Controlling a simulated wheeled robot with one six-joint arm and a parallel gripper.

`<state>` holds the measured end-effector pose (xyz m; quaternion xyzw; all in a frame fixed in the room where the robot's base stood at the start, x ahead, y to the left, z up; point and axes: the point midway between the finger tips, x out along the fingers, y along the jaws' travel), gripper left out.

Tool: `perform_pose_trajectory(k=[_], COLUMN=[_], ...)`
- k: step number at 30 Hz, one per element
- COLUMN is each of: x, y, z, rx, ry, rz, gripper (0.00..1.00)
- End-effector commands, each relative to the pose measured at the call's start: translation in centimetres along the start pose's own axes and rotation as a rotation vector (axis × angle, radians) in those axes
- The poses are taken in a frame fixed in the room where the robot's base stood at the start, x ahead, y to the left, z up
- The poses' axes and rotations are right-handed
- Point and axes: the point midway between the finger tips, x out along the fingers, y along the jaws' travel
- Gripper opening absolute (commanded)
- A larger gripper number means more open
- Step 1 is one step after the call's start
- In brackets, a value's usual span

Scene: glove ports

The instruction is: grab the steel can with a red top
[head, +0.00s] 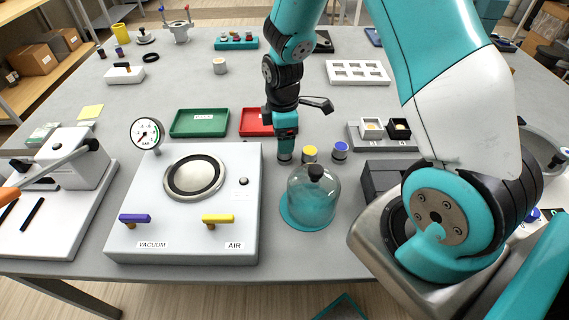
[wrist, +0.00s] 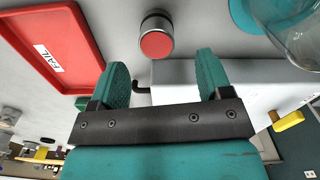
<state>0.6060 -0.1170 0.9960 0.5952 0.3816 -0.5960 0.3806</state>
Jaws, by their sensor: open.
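The steel can with a red top (wrist: 156,38) shows in the wrist view, upright, beyond the fingertips and roughly centred between them. In the head view a grey can body (head: 284,157) shows just below my gripper (head: 286,132), which hides its top. My gripper (wrist: 161,70) also shows in the wrist view with its two teal fingers spread apart. Nothing is between the fingers, and they look clear of the can.
A yellow-topped can (head: 309,154) and a blue-topped can (head: 340,151) stand right of it. A glass dome (head: 313,195) and the white vacuum box (head: 185,235) are in front. The red tray (wrist: 45,45) and green tray (head: 200,122) lie behind and left.

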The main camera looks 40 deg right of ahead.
Motion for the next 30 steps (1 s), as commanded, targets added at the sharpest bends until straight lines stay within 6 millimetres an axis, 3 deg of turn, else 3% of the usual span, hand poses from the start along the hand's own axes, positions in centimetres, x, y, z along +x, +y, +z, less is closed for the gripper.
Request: perform_pose_trajectory(k=[1,8,18,26,30], x=[1.4,2.5,7.0,6.9,6.9], y=[0.0,0.1,0.4,0.4,0.4], z=[0.0,0.2,0.6,0.6,0.6], rx=[0.001,0.002,0.002,0.002,0.002], ry=[0.000,0.000,0.000,0.000,0.000], rz=[0.000,0.000,0.000,0.000,0.000], gripper=[0.72,0.72,0.72,0.72,0.42])
